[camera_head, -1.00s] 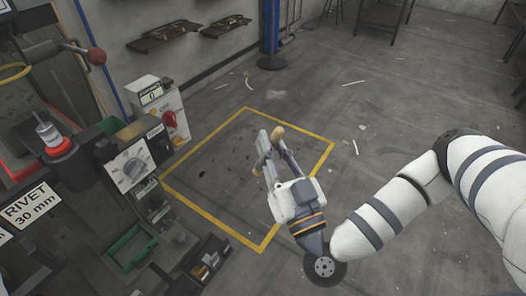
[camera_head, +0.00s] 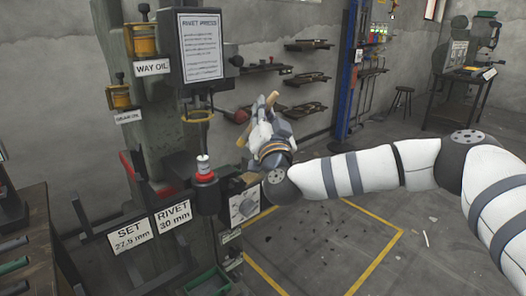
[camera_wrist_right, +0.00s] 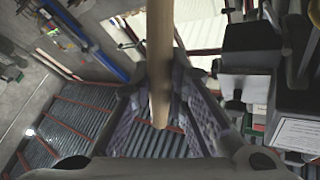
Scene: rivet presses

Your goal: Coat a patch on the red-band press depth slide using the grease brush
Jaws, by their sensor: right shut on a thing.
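In the right wrist view the handle (camera_wrist_right: 160,55) runs between the two fingers; the bristles cannot be made out. The press carries a red-ringed cylinder with a white top (camera_head: 204,170) on a black post. Red also shows behind the signs. The depth slide cannot be clearly told apart. My left gripper is not in view.
A notice board (camera_head: 203,47) and two oilers (camera_head: 142,42) sit on the press. The signs read SET 27.5 mm (camera_head: 133,236) and RIVET 30 mm (camera_head: 174,217).

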